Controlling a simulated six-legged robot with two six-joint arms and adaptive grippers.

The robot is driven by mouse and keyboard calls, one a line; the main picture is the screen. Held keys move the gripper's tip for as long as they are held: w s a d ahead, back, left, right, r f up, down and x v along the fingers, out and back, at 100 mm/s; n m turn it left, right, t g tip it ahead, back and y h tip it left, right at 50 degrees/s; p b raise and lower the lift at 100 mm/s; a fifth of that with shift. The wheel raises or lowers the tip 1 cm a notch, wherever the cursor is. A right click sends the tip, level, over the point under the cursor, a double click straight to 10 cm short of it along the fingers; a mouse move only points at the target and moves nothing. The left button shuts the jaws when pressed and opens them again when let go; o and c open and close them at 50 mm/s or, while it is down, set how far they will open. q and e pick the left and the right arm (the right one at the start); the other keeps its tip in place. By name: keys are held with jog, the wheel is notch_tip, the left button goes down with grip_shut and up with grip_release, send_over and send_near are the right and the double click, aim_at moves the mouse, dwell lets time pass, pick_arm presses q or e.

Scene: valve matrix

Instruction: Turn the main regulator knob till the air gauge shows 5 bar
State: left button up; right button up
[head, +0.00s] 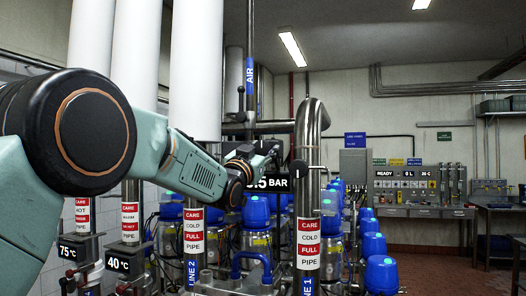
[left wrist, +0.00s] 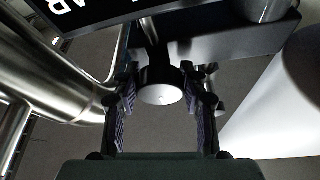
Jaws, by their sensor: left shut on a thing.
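My left gripper (head: 274,152) reaches in from the left, at the end of my arm, just above the black gauge display (head: 278,183). The display shows white digits ending in ".5 BAR"; its front digit is partly covered by my wrist. In the left wrist view the regulator knob (left wrist: 161,88), a short dark cylinder with a pale round end face, sits between the two fingers. The gripper is shut on this knob. The edge of the display, with part of "BAR", also shows there at the top left (left wrist: 110,12). My right gripper is in neither view.
A steel pipe (head: 308,140) with red-and-white labels stands just right of the gripper. White vertical pipes (head: 196,70) stand behind my arm. Blue-topped units (head: 257,212) fill the space below. Open floor (head: 430,275) lies at the right, before a control bench (head: 410,211).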

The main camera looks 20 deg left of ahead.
pick_arm(q)
jog(key=shift+c, duration=0.5)
jog(key=shift+s+d+n+y+b, duration=0.1)
jog(key=shift+n+y+b, duration=0.55)
jog(key=shift+n, duration=0.35)
jog(key=shift+r+n+y+b, duration=0.1)
jog(key=shift+n+y+b, duration=0.35)
jog(key=shift+n, duration=0.75)
